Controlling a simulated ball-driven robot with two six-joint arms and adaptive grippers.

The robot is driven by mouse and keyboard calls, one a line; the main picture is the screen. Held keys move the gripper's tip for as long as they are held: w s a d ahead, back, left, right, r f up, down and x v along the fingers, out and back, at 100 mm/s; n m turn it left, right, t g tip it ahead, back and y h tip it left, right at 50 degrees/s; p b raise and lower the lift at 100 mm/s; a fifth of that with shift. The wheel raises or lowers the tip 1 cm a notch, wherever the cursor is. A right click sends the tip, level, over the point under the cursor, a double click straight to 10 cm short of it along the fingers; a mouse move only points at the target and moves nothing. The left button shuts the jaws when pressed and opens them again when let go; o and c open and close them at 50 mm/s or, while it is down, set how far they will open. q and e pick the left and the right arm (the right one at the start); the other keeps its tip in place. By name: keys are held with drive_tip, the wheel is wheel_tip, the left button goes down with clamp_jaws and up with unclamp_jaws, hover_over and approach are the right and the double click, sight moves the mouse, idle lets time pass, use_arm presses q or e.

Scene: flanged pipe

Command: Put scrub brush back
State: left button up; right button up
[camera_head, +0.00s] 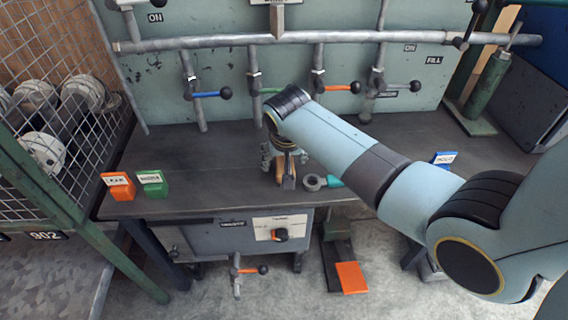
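My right arm reaches in from the right, and its gripper (286,178) points down over the middle of the dark bench. The wrist hides much of it. A small tan and grey shape shows at its fingers, too small to tell whether it is a held thing or part of the gripper. I cannot make out a scrub brush for certain. A green upright tube (487,90) with a thin rod and crossbar rising from its top stands at the bench's right end; I cannot tell what is inside. My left gripper is not in view.
A grey ring with a teal handle (320,183) lies just right of the gripper. Orange (118,187) and green (152,184) tags stand at the bench's left. A grey pipe (215,41) with several valve levers crosses the back panel. A wire cage (60,100) stands left. The bench's left middle is clear.

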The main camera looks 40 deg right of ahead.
drive_tip(key=shift+f, duration=0.25)
idle(0.3)
drive_tip(key=c, duration=1.4)
drive_tip(key=shift+r, duration=0.15)
